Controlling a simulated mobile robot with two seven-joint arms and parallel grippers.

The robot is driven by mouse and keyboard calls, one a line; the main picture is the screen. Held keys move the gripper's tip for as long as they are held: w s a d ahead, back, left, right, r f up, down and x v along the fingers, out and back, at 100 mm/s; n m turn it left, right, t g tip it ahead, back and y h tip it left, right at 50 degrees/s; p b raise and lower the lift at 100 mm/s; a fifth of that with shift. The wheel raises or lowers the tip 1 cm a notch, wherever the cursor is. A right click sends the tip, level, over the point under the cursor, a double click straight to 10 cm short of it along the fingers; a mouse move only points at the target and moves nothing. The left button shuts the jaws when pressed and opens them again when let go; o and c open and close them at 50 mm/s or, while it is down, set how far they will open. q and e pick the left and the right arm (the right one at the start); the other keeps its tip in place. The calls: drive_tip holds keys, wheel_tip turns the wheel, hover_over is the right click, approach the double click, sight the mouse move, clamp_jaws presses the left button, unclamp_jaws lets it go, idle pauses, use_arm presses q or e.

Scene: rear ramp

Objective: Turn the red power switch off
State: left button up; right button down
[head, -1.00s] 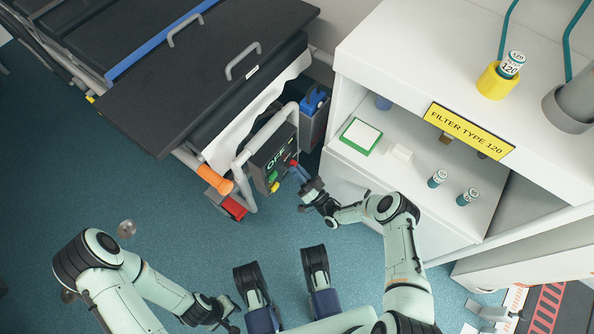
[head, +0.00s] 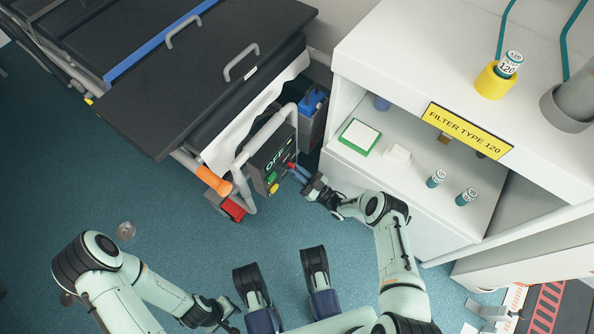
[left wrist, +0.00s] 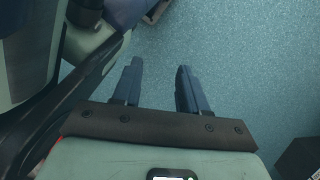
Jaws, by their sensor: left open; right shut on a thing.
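The red power switch (head: 291,165) is a small red part on the right side of a dark control box (head: 262,160) at the stretcher's end, in the head view. The box face reads "OFF", with a green and a yellow part below. My right gripper (head: 297,172) is at the box's right side, its blue fingers shut on the red switch, which they partly hide. My left gripper (head: 232,318) is low in the head view, far from the box. In the left wrist view the left gripper (left wrist: 157,88) is open and empty above the floor.
A black stretcher (head: 200,70) with a grey tube frame and orange grip (head: 214,181) fills the upper left. A white cabinet (head: 400,75) with a shelf holding filter cans (head: 436,178) stands right of my right arm. The blue floor (head: 180,230) between is mostly clear.

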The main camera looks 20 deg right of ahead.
drive_tip(key=c, duration=1.2)
unclamp_jaws()
drive_tip(key=shift+o, duration=0.2)
use_arm(q)
drive_tip(key=shift+w+d+r+t+p, duration=0.1)
drive_tip(key=shift+w+r+t+p, duration=0.15)
drive_tip(key=shift+w, duration=0.3)
drive_tip(key=shift+w+d+r+t+p, duration=0.15)
drive_tip(key=shift+w+r+p, duration=0.15)
drive_tip(key=shift+w, duration=0.25)
use_arm(e)
drive_tip(key=v, duration=1.3)
drive_tip(key=shift+s+d, duration=0.15)
drive_tip(key=shift+s, duration=0.1)
use_arm(q)
drive_tip(key=shift+a, duration=0.1)
